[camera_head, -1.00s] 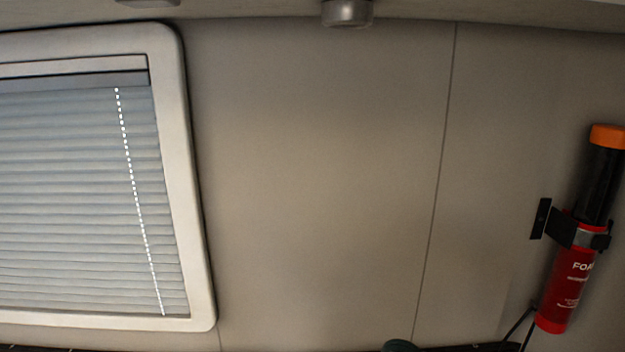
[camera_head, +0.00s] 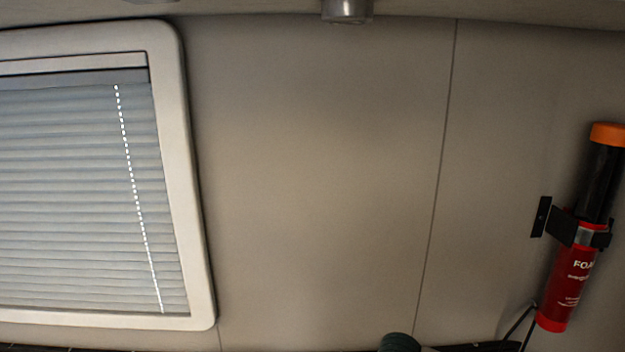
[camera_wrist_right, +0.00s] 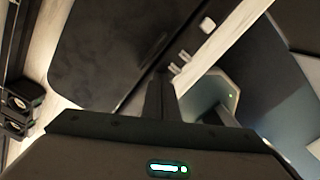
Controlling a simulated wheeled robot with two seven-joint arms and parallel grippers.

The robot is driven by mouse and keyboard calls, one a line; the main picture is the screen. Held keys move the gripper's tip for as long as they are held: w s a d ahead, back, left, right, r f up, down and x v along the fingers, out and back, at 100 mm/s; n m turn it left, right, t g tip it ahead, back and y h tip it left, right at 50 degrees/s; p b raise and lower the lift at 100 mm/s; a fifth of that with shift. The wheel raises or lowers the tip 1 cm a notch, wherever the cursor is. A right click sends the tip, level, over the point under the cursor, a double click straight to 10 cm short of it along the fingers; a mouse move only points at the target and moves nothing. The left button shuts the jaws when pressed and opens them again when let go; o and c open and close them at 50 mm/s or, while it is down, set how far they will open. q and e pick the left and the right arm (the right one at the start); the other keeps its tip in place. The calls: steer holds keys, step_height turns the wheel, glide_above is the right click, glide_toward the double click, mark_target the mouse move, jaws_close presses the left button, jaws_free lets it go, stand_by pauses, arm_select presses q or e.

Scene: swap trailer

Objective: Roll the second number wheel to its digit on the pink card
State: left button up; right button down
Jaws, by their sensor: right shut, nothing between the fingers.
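No number wheel and no pink card shows in either view. My right gripper (camera_wrist_right: 162,95) shows in the right wrist view, its dark body across the bottom with a small green light. It is shut with nothing visible held. It is in front of a dark panel with rounded corners (camera_wrist_right: 108,45); I cannot tell whether it touches anything. Neither gripper shows in the head view, which looks at the wall.
The head view shows a window with a lowered blind (camera_head: 85,190), a bare wall (camera_head: 320,180) and a red extinguisher (camera_head: 565,285) with an orange cap. A dark green rounded thing (camera_head: 399,342) shows at the bottom edge. Black fittings (camera_wrist_right: 18,100) are left in the wrist view.

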steer(key=shift+r+p, duration=0.35)
steer(key=shift+r, duration=0.15)
stand_by(0.9)
steer(key=shift+r+p, duration=1.65)
steer(key=shift+r, duration=0.8)
